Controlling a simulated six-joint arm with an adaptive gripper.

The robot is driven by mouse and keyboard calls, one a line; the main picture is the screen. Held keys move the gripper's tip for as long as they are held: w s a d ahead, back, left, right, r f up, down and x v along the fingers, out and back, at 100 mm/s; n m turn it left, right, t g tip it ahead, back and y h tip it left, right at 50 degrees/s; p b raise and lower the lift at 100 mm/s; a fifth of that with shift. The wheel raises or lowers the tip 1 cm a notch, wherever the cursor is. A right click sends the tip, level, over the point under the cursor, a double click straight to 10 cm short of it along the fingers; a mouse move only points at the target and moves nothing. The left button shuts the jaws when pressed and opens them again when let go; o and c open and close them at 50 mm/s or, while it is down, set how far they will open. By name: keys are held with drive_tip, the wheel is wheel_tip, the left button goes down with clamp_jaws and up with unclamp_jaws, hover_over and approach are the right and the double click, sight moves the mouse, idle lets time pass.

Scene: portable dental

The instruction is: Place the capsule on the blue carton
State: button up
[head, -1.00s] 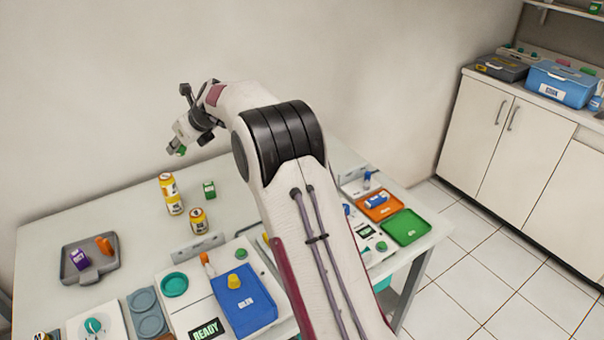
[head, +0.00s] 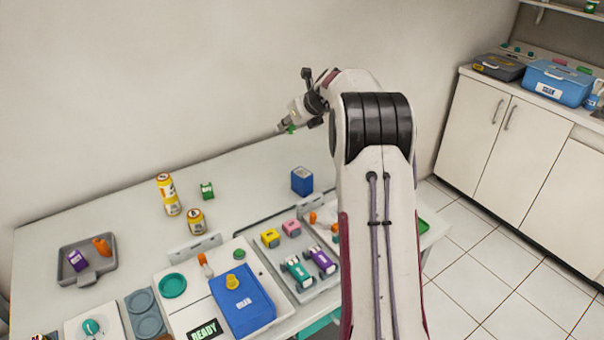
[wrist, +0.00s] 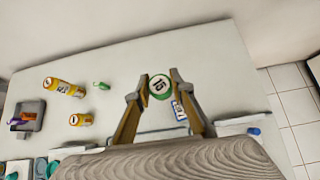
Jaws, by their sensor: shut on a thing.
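My gripper (head: 285,127) is shut on the capsule (wrist: 160,87), which shows a round white face with a dark "15" and a green rim. In the head view only a small green part of the capsule (head: 291,128) shows at the fingertips, high above the table. The blue carton (head: 302,181) stands upright on the table, below and slightly right of the gripper in that view. In the wrist view the blue carton (wrist: 179,110) shows just below and right of the capsule, partly hidden by the right finger.
A grey tray (head: 110,262) holds a purple box and an orange thing. Toy-like items stand at the front.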

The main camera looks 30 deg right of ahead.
drive_tip(key=s+d, duration=0.2)
drive_tip(key=d, duration=0.1)
hover_over(302, 173)
wheel_tip(302, 173, down, 4)
drive_tip(key=f, duration=0.1)
idle(0.3)
drive_tip(key=shift+f, duration=3.1)
drive_tip(key=shift+f, duration=0.15)
drive_tip(key=shift+f, duration=1.75)
drive_tip(key=shift+f, duration=0.15)
